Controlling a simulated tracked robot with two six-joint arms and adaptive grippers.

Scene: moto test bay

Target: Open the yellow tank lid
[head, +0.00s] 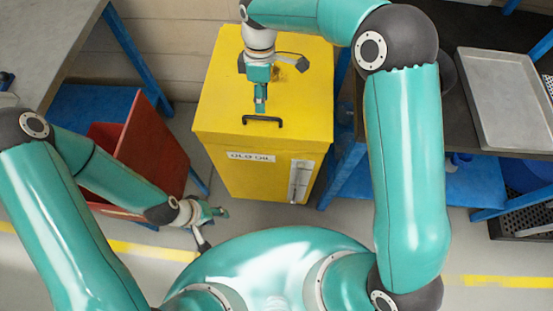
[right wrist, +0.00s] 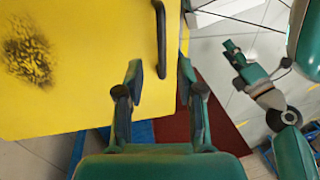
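The yellow tank (head: 262,75) stands upright, its front labelled "OLD OIL". Its flat lid (head: 225,100) lies closed on top, with a black bar handle (head: 262,119) near the front edge. My right gripper (head: 260,108) points down over the lid just behind the handle in the head view. In the right wrist view my right gripper (right wrist: 160,75) is open and empty. The handle (right wrist: 161,45) lies ahead, between the lines of its fingers, and appears apart from them. My left gripper (head: 217,224) is open and empty, low to the left of the tank; it also shows in the right wrist view (right wrist: 250,58).
A red bin (head: 150,150) stands left of the tank. A workbench with a grey tray (head: 505,95) and blue shelf (head: 440,180) is close on the right. A wall is behind. A dark stain (right wrist: 28,62) marks the lid.

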